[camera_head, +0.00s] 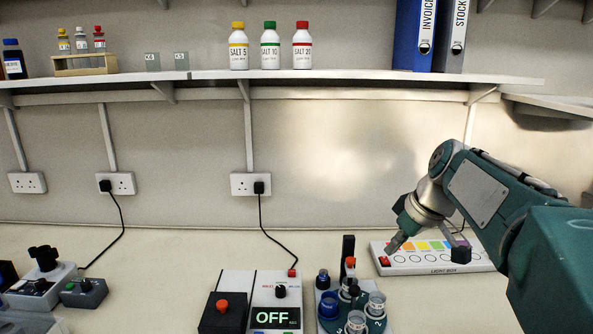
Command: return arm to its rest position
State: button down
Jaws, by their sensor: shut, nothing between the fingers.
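My arm (480,190) reaches in from the right edge, bent, over the right side of the bench. My gripper (393,244) is at its end, pointing down and to the left, shut and empty. It hangs in front of the light box (430,264), over its left part near a red switch; I cannot tell the height between them. Part of the light box is hidden behind the arm.
A tray of bottles and vials (327,305) stands left of the gripper, with a hot plate showing OFF (274,319) beside it. A shelf (350,76) with bottles and binders (414,35) runs above. Bench (170,260) at centre left is mostly clear.

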jog(key=s+a+f+m+t+h, duration=0.1)
jog(key=s+f, duration=0.4)
jog(key=s, duration=0.6)
jog(key=s+a+f+m+t+h, duration=0.1)
jog(key=s+f+m, duration=0.4)
jog(key=s, duration=0.7)
jog(key=shift+s+a+m+h, duration=0.2)
jog(key=shift+a+m+h, duration=0.25)
jog(key=shift+m+h, duration=0.35)
